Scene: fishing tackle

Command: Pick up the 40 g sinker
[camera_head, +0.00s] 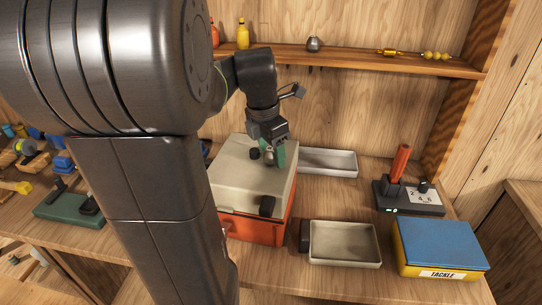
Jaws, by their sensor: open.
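My gripper (272,155) points down over the cream lid (242,182) of an orange box (252,228). Its greenish fingers are apart. A small round grey thing shows between or just behind the fingers, low over the lid; it may be a sinker, but I cannot read a weight on it. Another grey, rounded sinker-like piece (314,44) stands on the back shelf, well above my gripper. I cannot tell from this view which piece is 40 g. My arm hides part of the left side.
Two pale trays, one behind (343,172) and one in front (345,262), flank the box's right side. A dark device with an orange rod (399,163) and a blue-lidded tackle box (440,243) stand at right. Bare wood lies between them. The shelf (360,60) overhangs behind.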

